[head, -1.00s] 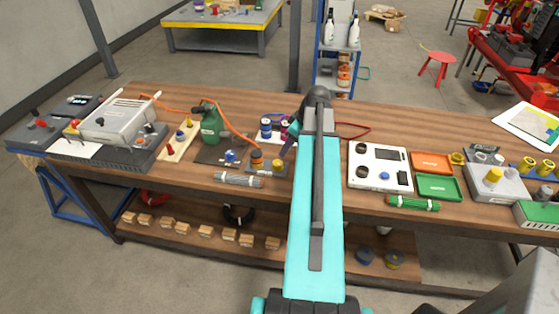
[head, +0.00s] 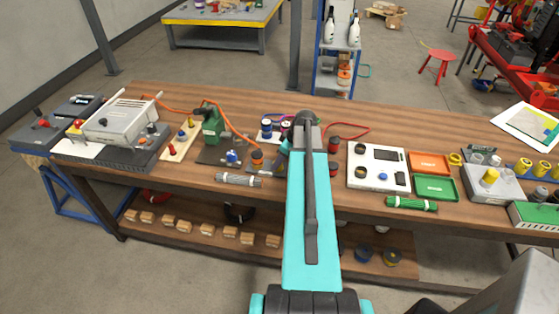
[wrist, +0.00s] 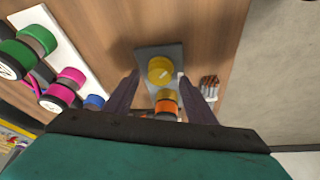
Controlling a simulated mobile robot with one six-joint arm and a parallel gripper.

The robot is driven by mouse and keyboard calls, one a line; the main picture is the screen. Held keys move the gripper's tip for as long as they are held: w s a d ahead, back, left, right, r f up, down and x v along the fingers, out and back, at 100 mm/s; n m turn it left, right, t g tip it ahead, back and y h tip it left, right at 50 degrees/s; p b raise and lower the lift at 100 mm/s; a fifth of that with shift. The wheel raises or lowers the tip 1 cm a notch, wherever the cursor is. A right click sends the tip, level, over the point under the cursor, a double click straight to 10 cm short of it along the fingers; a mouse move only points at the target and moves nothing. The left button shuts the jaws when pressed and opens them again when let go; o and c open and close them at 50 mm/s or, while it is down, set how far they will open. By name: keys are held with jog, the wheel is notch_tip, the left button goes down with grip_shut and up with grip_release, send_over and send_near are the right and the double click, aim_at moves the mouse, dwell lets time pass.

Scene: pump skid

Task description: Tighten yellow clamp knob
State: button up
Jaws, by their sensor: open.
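The yellow knob (wrist: 160,70) sits on a small dark grey plate (wrist: 147,55) in the middle of the wrist view. It has a pale mark on its top. An orange and black cylinder (wrist: 166,107) stands just below it in that view, partly hidden by my wrist. My gripper (wrist: 160,78) is open, with one dark finger on each side of the knob and visible gaps. I cannot tell how far above the knob the fingertips are. In the head view my arm hides the knob, and the orange cylinder (head: 256,160) shows left of it.
Blue and magenta cylinders (head: 267,127) stand behind the arm. A grey ribbed roll (head: 238,180) lies at the bench's front edge. A green pump-like unit (head: 211,127) with an orange hose is left. A white panel (head: 377,166) and red-topped cylinders (head: 333,144) are right.

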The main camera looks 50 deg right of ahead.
jog(key=shift+x, duration=0.95)
jog(key=shift+c, duration=0.5)
